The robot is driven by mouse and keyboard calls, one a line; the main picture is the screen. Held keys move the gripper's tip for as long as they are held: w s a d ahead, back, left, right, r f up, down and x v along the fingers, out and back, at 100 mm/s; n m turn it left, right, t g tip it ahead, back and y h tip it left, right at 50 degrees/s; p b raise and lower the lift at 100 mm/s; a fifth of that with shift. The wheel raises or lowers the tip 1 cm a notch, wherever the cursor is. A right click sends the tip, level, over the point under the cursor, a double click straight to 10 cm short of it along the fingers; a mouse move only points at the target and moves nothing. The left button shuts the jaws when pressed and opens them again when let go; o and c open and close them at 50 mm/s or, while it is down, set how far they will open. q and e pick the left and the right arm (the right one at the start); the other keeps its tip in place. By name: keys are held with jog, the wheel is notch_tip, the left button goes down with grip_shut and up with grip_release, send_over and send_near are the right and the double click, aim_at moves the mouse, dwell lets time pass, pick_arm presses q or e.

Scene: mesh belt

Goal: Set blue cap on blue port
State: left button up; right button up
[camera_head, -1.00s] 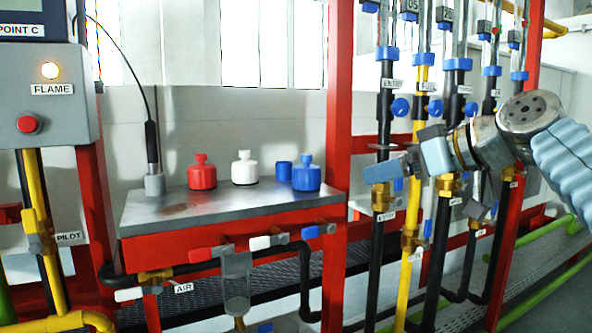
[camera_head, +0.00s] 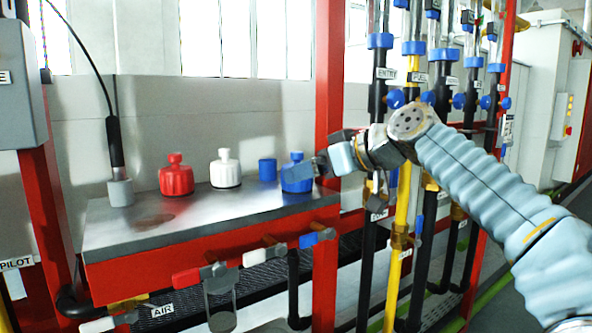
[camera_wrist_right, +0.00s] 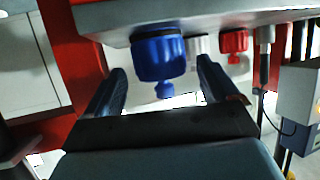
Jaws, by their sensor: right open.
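The blue cap (camera_head: 296,178), a ribbed round body with a knob on top, stands upright near the right end of the metal shelf. The short plain blue cylinder (camera_head: 267,169) just left of it looks like the blue port. My right gripper (camera_head: 318,164) is at the right side of the blue cap, its fingers pointing toward it. The right wrist view looks upside down; there the blue cap (camera_wrist_right: 160,57) shows ahead of the parted, empty fingers (camera_wrist_right: 160,75), roughly centred. Whether the fingers touch it I cannot tell. My left gripper is out of view.
A white cap (camera_head: 225,170) and a red cap (camera_head: 176,177) stand further left on the shelf (camera_head: 140,225). A grey holder (camera_head: 120,192) with a black rod is at its left end. A red post (camera_head: 328,95) and vertical pipes (camera_head: 376,110) stand close to my right arm.

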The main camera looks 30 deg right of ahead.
jog(key=p+x, duration=0.1)
jog(key=x, duration=0.4)
jog(key=shift+w+a+r, duration=0.1)
jog(key=shift+w+r, duration=0.05)
jog(key=shift+w, duration=0.1)
jog(key=shift+c, duration=0.4)
jog(key=c, duration=0.9)
jog(key=shift+r, duration=0.1)
